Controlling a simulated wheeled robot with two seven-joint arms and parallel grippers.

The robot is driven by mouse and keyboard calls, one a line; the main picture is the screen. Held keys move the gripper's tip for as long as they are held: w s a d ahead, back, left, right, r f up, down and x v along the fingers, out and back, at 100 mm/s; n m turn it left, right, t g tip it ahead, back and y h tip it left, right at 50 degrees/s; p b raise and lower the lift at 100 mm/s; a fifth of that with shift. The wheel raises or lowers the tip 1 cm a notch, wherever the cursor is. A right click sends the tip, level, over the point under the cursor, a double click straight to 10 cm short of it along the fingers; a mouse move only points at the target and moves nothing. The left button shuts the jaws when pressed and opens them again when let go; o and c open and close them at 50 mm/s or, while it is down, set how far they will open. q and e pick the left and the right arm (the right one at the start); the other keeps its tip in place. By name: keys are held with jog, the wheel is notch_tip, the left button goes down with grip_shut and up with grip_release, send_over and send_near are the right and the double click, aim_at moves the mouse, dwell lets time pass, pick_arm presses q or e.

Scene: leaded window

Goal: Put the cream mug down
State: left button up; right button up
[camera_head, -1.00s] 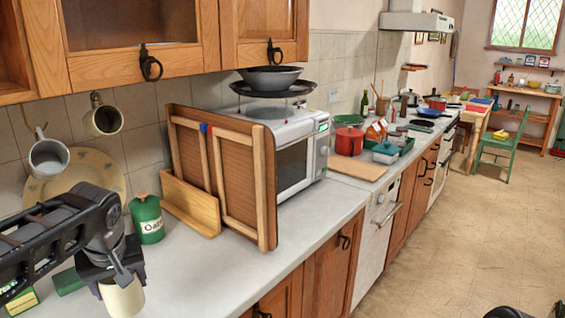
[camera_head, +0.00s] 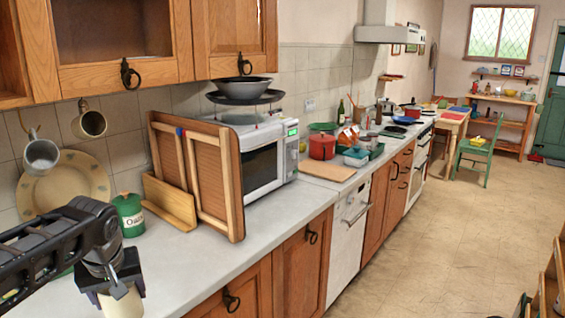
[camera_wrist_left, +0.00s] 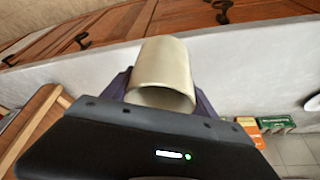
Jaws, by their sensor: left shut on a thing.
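My left gripper (camera_head: 112,280) is shut on the cream mug (camera_head: 124,303) at the bottom left of the head view, over the worktop (camera_head: 222,258). The mug's lower end is cut off by the frame, and I cannot tell whether it touches the worktop. In the left wrist view the mug (camera_wrist_left: 163,68) sits between the dark fingers, its round open end towards the camera. My right gripper is not in view.
A green canister (camera_head: 129,214) stands behind the gripper. A wooden rack (camera_head: 219,190) and a white microwave (camera_head: 262,160) are further along. Two mugs hang on the wall, a grey one (camera_head: 41,155) and a beige one (camera_head: 90,123). The worktop's front stretch is bare.

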pick_arm(q)
jog(key=w+d+f+m+h, duration=0.1)
jog(key=d+f+m, duration=0.5)
jog(key=d+f, duration=1)
jog(key=shift+w+d+t+h, duration=0.25)
jog(key=shift+t+h, duration=0.15)
jog(key=shift+h, duration=0.2)
jog(key=shift+a, duration=0.1)
dwell(0.4)
